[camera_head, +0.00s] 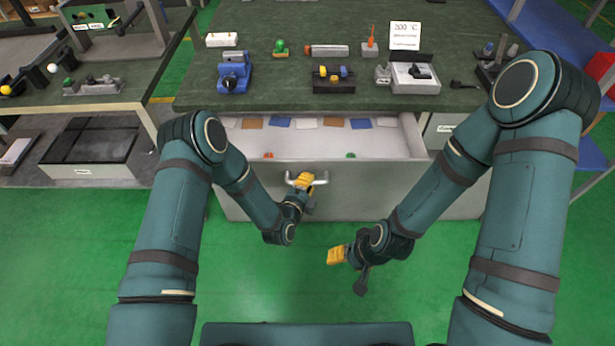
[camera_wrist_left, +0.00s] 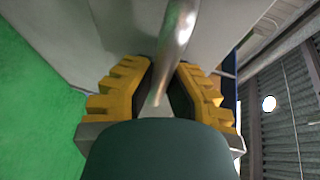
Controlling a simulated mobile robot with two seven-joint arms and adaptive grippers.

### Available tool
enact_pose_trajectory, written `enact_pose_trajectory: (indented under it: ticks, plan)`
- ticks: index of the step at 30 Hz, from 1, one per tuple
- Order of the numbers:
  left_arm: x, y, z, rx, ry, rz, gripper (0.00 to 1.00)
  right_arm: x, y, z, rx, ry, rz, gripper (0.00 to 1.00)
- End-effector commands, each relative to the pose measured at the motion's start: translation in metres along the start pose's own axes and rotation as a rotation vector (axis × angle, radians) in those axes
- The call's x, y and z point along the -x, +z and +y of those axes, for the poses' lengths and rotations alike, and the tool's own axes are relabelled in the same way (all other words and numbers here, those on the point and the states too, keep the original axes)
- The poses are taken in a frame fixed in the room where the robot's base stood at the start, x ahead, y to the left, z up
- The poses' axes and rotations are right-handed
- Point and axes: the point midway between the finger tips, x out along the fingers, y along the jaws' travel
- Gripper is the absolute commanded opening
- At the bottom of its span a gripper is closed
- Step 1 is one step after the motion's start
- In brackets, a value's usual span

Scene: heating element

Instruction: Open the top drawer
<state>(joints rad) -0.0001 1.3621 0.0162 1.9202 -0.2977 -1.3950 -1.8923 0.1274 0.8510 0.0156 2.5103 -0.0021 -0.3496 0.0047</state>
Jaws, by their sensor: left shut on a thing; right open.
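The top drawer (camera_head: 360,185) of the bench is pulled out, and its inside shows in the head view. Its light front has a metal bar handle (camera_head: 322,177). My left gripper (camera_head: 304,181) is shut on this handle, and in the left wrist view the handle (camera_wrist_left: 178,40) runs between the yellow fingers (camera_wrist_left: 160,95). In the drawer lie several flat blue, tan and white pieces, with a small red and a small green item near the front. My right gripper (camera_head: 337,255) is open and empty, below and right of the handle, over the green floor.
The dark benchtop (camera_head: 290,45) above holds a blue vise (camera_head: 234,75), a black tray (camera_head: 333,80), a grey device (camera_head: 414,80) and a "200 °C" sign (camera_head: 405,36). Another bench (camera_head: 95,95) stands at left. The green floor (camera_head: 300,295) before the drawer is clear.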

Motion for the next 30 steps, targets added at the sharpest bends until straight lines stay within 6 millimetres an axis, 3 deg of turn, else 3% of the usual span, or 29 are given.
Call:
enact_pose_trajectory:
  ticks: [15,16,18,30]
  plan:
    - [0.0038,-0.0031,0.0007,0.001,0.000,0.003,0.00,0.0000,-0.0001,-0.0001,0.000,0.000,0.000,0.54]
    - [0.0038,-0.0031,0.0007,0.001,0.000,0.003,0.18,0.0000,-0.0001,-0.0001,0.000,0.000,0.000,0.54]
    - [0.0037,-0.0030,0.0007,0.001,0.000,0.003,0.43,0.0000,-0.0001,-0.0001,0.000,0.000,0.000,0.54]
    - [0.0082,-0.0024,0.0010,0.001,0.001,0.002,0.46,0.0001,-0.0001,-0.0001,0.000,0.000,0.000,0.54]
